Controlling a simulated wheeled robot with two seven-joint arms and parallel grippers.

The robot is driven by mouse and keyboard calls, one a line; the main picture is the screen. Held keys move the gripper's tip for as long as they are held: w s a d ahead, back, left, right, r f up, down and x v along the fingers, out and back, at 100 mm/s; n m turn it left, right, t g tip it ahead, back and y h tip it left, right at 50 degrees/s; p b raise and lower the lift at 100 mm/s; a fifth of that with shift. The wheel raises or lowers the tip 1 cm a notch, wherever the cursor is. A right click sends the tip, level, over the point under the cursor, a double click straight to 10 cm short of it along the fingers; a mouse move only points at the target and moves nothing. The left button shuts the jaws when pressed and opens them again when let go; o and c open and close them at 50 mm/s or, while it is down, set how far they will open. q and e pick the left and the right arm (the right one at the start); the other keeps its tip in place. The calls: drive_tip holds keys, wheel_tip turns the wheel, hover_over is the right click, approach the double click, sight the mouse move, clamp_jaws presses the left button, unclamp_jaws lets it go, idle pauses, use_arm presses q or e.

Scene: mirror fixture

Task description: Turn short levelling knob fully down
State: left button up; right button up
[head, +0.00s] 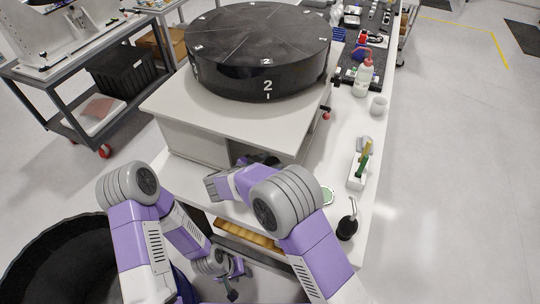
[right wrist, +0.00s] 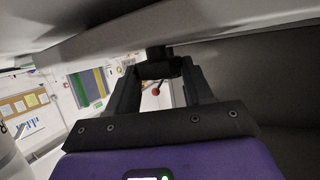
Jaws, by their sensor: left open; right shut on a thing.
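My right gripper (right wrist: 160,72) is shut on a small dark knob (right wrist: 157,52) under the overhanging light plate (right wrist: 210,38) in the right wrist view. The knob's lower part is hidden between the fingers, and I cannot tell how far it is turned. In the head view, my right gripper (head: 262,160) reaches in under the front edge of the fixture's light top plate (head: 185,110), and the knob is hidden there. My left gripper (head: 232,288) is open and hangs low in front of the bench, away from the fixture.
A big black round disc (head: 268,85) marked 2 sits on the plate. A red-ball handle (head: 326,115) sticks out at its right. A bottle (head: 363,78), a white cup (head: 379,106) and small tools stand along the bench's right side. A black bin (head: 40,262) stands lower left.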

drive_tip(key=shift+m+g+h+p, duration=0.7)
drive_tip(key=shift+m+g+p, duration=0.1)
drive_tip(key=shift+m+p, duration=0.1)
drive_tip(key=shift+w, duration=0.1)
drive_tip(key=o, duration=1)
drive_tip(key=shift+o, duration=0.2)
drive_tip(key=shift+a, duration=0.1)
drive_tip(key=v, duration=0.7)
drive_tip(key=shift+a+r+p, duration=0.1)
drive_tip(key=shift+a+p, duration=0.1)
drive_tip(key=shift+p, duration=0.1)
